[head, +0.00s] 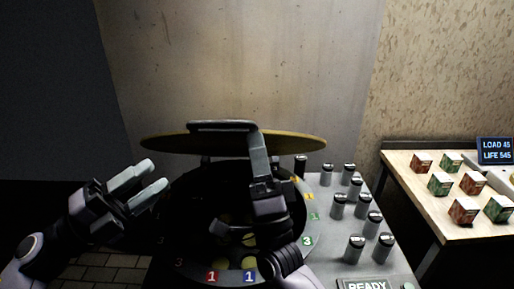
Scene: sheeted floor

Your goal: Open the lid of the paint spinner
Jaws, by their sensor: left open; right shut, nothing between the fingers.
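The paint spinner is a round dark drum with numbered coloured marks on its rim (310,225). Its lid (165,144), a wide disc with a yellowish-brown face, stands raised above the back of the drum, seen nearly edge-on. A dark handle bar (222,126) is at the lid's upper edge. My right gripper (259,145) is shut and empty, reaching up over the drum with its tip close to the handle's right end; whether they touch is unclear. My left gripper (154,176) is open and empty, left of the drum and below the lid's left edge.
A grey panel with several dark-topped metal cylinders (355,248) and a READY display (366,285) lies right of the drum. Further right, a table (425,185) holds several small red and green boxes (464,210) and a screen (495,151). A wall (240,60) stands behind.

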